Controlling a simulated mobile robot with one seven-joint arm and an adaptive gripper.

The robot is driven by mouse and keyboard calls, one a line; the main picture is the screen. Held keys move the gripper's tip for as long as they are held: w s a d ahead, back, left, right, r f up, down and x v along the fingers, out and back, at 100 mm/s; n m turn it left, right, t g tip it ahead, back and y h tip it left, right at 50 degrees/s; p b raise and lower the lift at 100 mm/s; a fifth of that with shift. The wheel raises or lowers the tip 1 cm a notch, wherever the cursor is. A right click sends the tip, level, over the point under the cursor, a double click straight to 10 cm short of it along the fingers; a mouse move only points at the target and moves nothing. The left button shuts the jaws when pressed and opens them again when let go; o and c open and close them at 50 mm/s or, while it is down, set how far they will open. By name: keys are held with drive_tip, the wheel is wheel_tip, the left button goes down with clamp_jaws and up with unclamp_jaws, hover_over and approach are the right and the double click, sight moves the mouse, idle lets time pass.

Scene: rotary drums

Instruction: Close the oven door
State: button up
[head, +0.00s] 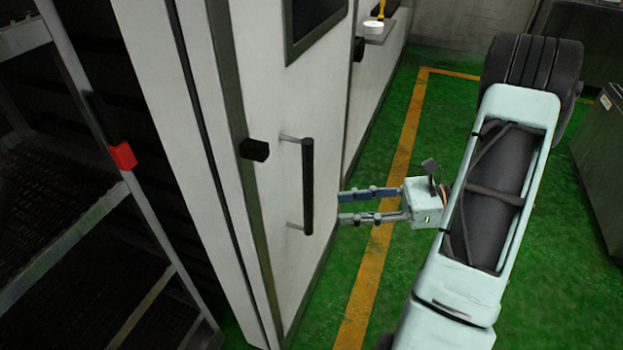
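The oven door (270,110) is a tall white panel with a dark window at the top and a grey edge strip. In the head view it stands left of centre, and a gap shows between its edge and the dark interior at left, though how far it is open is hard to tell. Its black vertical bar handle (308,187) stands off the panel on two metal posts. My gripper (340,206) is to the right of the handle, its two fingers spread and pointing left at it. Nothing is between the fingers. They look close to the handle; contact cannot be told.
A metal rack (65,245) with mesh shelves and a red clip (122,156) stands at left. A black block (254,150) sits on the door's edge. A small shelf (378,36) juts out behind. Green floor (410,125) with a yellow line is clear around my arm. A grey cabinet (600,150) stands at right.

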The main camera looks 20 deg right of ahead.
sight(308, 183)
drive_tip(key=w+d+r+m+t, duration=0.1)
drive_tip(key=w+d+t, duration=0.1)
drive_tip(key=w+t, duration=0.15)
drive_tip(key=shift+g+y, duration=0.35)
drive_tip(key=shift+y, duration=0.05)
drive_tip(key=x, duration=1)
drive_tip(key=shift+w+a+r, duration=0.15)
drive_tip(key=shift+w, duration=0.1)
clamp_jaws()
